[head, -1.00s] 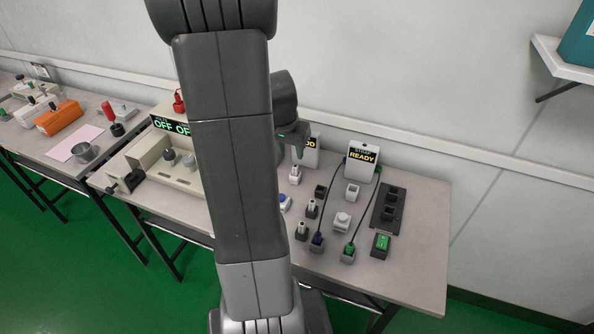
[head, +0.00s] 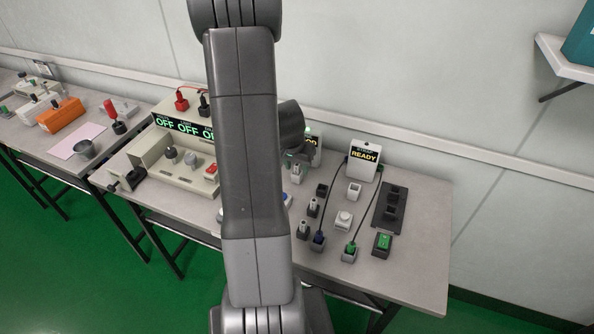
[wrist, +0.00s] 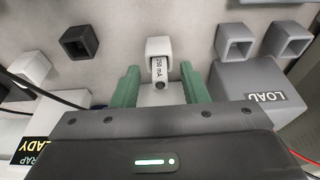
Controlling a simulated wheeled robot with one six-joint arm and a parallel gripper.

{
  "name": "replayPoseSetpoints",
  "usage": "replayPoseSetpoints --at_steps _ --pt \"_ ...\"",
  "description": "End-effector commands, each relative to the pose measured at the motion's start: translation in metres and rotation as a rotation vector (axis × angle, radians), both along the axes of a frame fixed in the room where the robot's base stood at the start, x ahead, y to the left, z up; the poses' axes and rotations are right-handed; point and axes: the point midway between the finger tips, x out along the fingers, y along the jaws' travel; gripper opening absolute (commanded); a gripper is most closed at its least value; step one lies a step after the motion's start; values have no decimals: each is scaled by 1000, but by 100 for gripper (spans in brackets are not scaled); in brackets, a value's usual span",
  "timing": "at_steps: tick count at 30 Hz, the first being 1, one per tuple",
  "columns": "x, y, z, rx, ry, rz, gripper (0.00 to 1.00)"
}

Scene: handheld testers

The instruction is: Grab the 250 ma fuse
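The 250 mA fuse (wrist: 159,70) is a pale piece with a "250 mA" label, standing in a white square socket (wrist: 159,46) in the wrist view. In the head view, a pale fuse in a white socket (head: 296,178) shows just below my gripper (head: 298,158). In the wrist view, my gripper (wrist: 160,67) has its two green fingers apart, one on each side of the fuse. A gap shows between the fuse and each finger. The lower part of the fuse is partly hidden by the gripper body.
An empty dark socket (wrist: 79,42) is to the left, and grey sockets (wrist: 235,42) and the LOAD block (wrist: 262,92) are to the right.

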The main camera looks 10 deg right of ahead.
Motion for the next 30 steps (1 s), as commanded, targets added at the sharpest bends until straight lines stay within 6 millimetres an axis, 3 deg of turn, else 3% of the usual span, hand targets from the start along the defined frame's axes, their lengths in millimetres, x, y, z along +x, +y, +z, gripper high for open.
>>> replayPoseSetpoints --at_steps 4,10,11,22,30 --pt "0 0 0 0 0 0 40" --pt "0 0 0 0 0 0 3" --pt "0 0 0 0 0 0 0" --pt "1 0 7 0 -3 -2 0" --pt "1 0 55 -1 -7 -1 0"
